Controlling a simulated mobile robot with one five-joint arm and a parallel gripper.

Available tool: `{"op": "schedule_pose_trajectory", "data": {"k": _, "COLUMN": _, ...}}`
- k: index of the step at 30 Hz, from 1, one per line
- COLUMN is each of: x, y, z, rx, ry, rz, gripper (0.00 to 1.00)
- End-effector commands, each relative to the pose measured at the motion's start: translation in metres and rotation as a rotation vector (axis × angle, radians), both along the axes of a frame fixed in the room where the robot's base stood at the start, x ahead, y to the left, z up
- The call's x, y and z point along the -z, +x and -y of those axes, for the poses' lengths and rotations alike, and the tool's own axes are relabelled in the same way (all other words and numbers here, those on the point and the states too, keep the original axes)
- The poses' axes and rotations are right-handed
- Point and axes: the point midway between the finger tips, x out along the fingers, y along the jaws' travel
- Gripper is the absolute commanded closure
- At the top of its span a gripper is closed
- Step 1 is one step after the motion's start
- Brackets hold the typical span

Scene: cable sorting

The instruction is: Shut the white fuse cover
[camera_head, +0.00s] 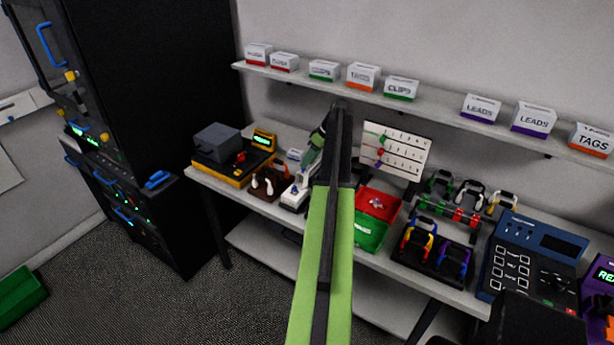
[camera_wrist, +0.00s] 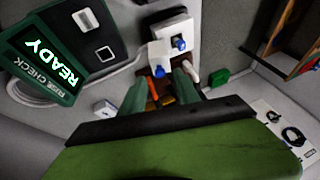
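A white unit (camera_wrist: 173,28) with two blue knobs shows in the wrist view, just beyond my gripper (camera_wrist: 167,86). A smaller white plate (camera_wrist: 159,53) lies at its near end and looks like the fuse cover; I cannot tell how far it is open. Small orange and red parts show between my two green fingers, which stand apart. I see no object clamped between them. In the head view, my gripper (camera_head: 309,165) is low over a narrow white unit (camera_head: 295,196) on the bench and hides part of it.
A dark green fuse-check box (camera_wrist: 45,62) reading READY stands left in the wrist view. In the head view, a brown stand (camera_head: 266,187) with white-topped pieces is close left. Red and green trays (camera_head: 373,230) are right, below a white board (camera_head: 395,150). A shelf (camera_head: 440,112) with labelled boxes runs behind.

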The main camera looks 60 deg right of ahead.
Motion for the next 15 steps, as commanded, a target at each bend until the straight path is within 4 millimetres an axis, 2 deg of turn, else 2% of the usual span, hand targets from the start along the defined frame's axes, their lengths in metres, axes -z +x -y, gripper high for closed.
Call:
{"op": "schedule_pose_trajectory", "data": {"k": 1, "x": 0.0163, "y": 0.0036, "z": -0.0024, "rx": -0.001, "ry": 0.0, "rz": 0.0, "gripper": 0.62}}
{"op": "schedule_pose_trajectory", "data": {"k": 3, "x": 0.0213, "y": 0.0066, "z": -0.0042, "rx": 0.0, "ry": 0.0, "rz": 0.0, "gripper": 0.62}}
{"op": "schedule_pose_trajectory", "data": {"k": 12, "x": 0.0201, "y": 0.0086, "z": -0.0051, "rx": 0.002, "ry": 0.0, "rz": -0.001, "gripper": 0.62}}
{"op": "schedule_pose_trajectory", "data": {"k": 15, "x": 0.0202, "y": 0.0086, "z": -0.0051, "rx": 0.002, "ry": 0.001, "rz": 0.0, "gripper": 0.75}}
